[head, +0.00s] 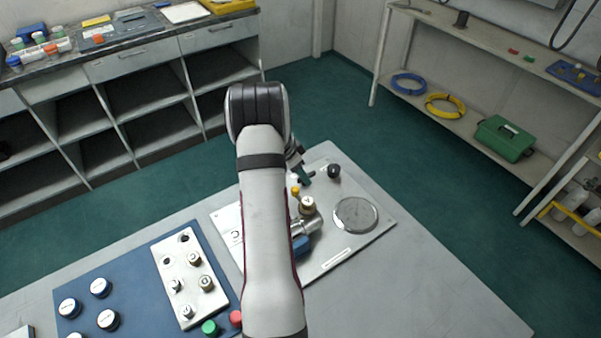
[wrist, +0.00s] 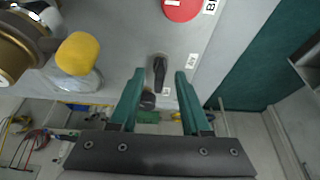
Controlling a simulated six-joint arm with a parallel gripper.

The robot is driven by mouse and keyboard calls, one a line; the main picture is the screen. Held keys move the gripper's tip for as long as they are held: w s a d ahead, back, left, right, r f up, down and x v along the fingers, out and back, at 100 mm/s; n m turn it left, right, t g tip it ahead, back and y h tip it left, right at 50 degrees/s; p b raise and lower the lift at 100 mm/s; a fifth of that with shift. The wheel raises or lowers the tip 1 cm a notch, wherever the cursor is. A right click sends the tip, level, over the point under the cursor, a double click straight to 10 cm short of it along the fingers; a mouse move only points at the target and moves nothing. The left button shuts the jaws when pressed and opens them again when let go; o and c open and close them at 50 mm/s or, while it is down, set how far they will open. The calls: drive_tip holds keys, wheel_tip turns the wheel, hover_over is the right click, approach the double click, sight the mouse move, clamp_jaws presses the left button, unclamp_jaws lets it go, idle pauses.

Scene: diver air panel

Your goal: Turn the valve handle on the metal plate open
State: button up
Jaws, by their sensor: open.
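The metal plate (head: 337,262) lies on the grey table and holds several fittings. In the wrist view, a dark handle (wrist: 159,72) with a rounded black end (wrist: 148,101) stands out from the plate (wrist: 140,30), seen between my gripper's two green fingers. My gripper (wrist: 157,103) is open, with a gap on both sides of the handle and no visible contact. In the head view, my gripper (head: 304,174) is over the plate's far part, left of a black knob (head: 334,171). My arm hides the plate's left middle.
A yellow knob (wrist: 78,53) on a metal fitting sits left of the fingers, and a red disc (wrist: 183,8) lies above. A round gauge (head: 355,214) is on the plate's right. A blue panel (head: 135,280) with several knobs lies left. The table's right front is clear.

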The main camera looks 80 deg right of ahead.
clamp_jaws()
drive_tip(key=shift+a+n, duration=0.1)
drive_tip(key=shift+n, duration=0.2)
drive_tip(key=n, duration=0.1)
drive_tip(key=n+t, duration=0.1)
drive_tip(key=n, duration=0.2)
drive_tip(key=shift+s+a+t+h, duration=0.1)
drive_tip(key=shift+s+t+h, duration=0.2)
drive_tip(key=shift+h, duration=0.1)
drive_tip(key=n+t, duration=0.1)
drive_tip(key=n, duration=0.2)
drive_tip(key=shift+s+h, duration=0.2)
drive_tip(key=shift+h, duration=0.1)
drive_tip(key=n, duration=0.1)
drive_tip(key=n+t, duration=0.1)
drive_tip(key=n, duration=0.1)
drive_tip(key=n+t, duration=0.1)
drive_tip(key=shift+s+n, duration=0.3)
drive_tip(key=shift+n, duration=0.1)
drive_tip(key=shift+s+n+t+y, duration=0.15)
drive_tip(key=shift+n+t+y, duration=0.4)
drive_tip(key=shift+n, duration=1.15)
